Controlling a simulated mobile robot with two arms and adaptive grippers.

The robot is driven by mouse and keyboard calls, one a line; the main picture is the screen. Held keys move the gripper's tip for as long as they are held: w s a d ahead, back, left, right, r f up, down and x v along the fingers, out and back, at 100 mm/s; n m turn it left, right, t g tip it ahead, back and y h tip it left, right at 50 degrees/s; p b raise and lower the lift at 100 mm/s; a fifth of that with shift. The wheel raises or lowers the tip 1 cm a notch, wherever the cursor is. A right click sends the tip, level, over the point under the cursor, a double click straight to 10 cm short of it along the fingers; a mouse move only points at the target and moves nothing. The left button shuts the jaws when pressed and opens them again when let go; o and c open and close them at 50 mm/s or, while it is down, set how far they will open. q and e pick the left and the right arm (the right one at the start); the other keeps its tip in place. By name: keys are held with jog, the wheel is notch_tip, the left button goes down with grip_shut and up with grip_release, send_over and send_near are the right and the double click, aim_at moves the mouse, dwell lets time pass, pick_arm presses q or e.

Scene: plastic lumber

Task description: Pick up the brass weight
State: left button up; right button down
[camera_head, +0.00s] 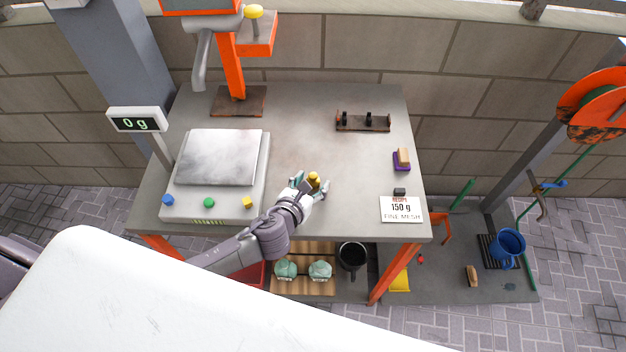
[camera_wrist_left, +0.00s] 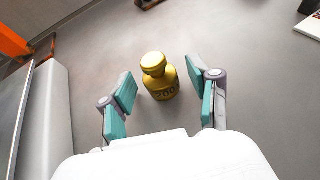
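The brass weight (camera_head: 314,178) is a small gold knobbed weight standing upright on the grey table. In the left wrist view the brass weight (camera_wrist_left: 160,80) shows "200" on its side and stands between the spread teal fingers, near their tips. My left gripper (camera_head: 310,186) is open around it, with a visible gap on each side; in the left wrist view the left gripper (camera_wrist_left: 160,88) has nothing clamped. The right gripper is not in either view.
A scale (camera_head: 217,160) reading "0 g" stands left of the weight. A card (camera_head: 402,209) reading "150 g", a small dark rack (camera_head: 363,122) and a purple-based brush (camera_head: 401,160) are to the right. An orange press (camera_head: 235,70) stands behind. The table middle is clear.

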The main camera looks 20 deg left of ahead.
pick_arm(q)
grip_shut()
jog(key=shift+r, duration=0.1)
